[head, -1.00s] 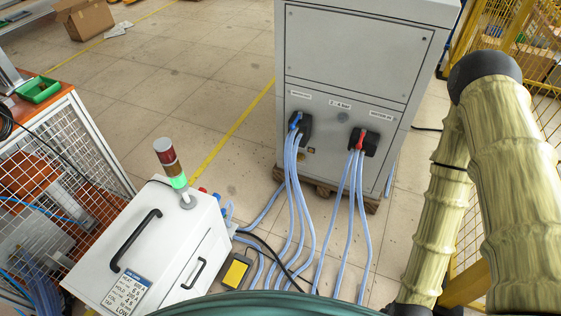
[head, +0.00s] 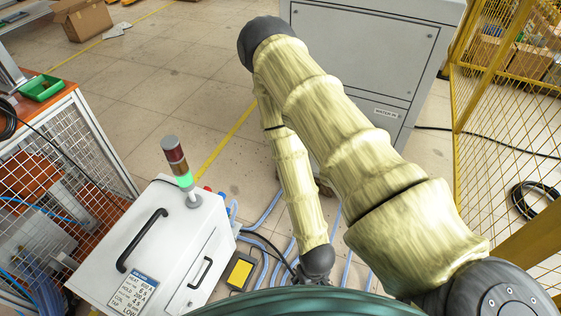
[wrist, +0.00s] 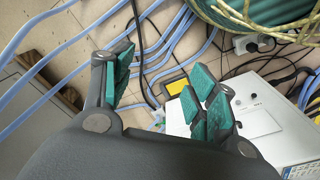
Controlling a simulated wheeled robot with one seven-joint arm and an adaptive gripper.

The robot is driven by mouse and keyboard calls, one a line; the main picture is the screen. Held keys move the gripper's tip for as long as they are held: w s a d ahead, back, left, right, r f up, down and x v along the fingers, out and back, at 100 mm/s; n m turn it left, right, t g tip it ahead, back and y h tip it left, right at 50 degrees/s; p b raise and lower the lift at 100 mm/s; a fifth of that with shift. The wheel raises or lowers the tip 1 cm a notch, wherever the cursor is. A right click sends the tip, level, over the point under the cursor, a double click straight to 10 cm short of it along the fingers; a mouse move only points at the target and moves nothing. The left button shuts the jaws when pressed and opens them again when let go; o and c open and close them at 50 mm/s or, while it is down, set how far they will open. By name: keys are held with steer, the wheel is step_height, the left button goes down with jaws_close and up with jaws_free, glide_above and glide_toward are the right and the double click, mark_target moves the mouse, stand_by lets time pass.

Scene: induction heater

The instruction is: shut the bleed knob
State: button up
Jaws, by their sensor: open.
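I cannot make out the bleed knob in either view. The white heater unit (head: 160,245), with a black handle and a lit green stack light (head: 175,165), stands at lower left in the head view. Small red and blue fittings (head: 222,194) show at its right rear edge. In the wrist view the white unit (wrist: 262,118) lies at right, beyond the fingers. My gripper (wrist: 162,92) is open and empty, with its teal pads apart, above hoses and floor. My arm crosses the middle of the head view, and the gripper is not visible there.
The grey cabinet (head: 360,45) stands at the back, its hose connections hidden behind my arm. Pale blue hoses (wrist: 65,75) run over the floor. A yellow pedal (head: 240,270) lies beside the white unit. A yellow mesh fence (head: 505,130) is at right.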

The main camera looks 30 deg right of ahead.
steer(key=w+d+f+m+t+h+b, duration=0.1)
steer(key=w+d+f+t+h+b, duration=0.1)
steer(key=w+d+f+b, duration=0.6)
steer(key=w+d+f+m+t+h+b, duration=0.15)
steer(key=w+f+b, duration=0.25)
steer(key=w+f, duration=0.5)
steer(key=w+d+f+m+t+h+b, duration=0.15)
steer(key=w+d+f+b, duration=0.45)
steer(key=w, duration=0.6)
steer(key=w+d+f+m+t+h+b, duration=0.1)
steer(key=w+d+m+t+h+b, duration=0.2)
steer(key=w+b, duration=0.6)
steer(key=w+d+f+m+h+b, duration=0.1)
steer(key=w+d+h+b, duration=0.25)
steer(key=w+b, duration=0.5)
steer(key=w+d+f+m+t+h+b, duration=0.1)
steer(key=w+d+t+h+b, duration=0.15)
steer(key=w+d+b, duration=0.95)
steer(key=w+d, duration=0.1)
steer(key=w, duration=0.5)
steer(key=c, duration=1)
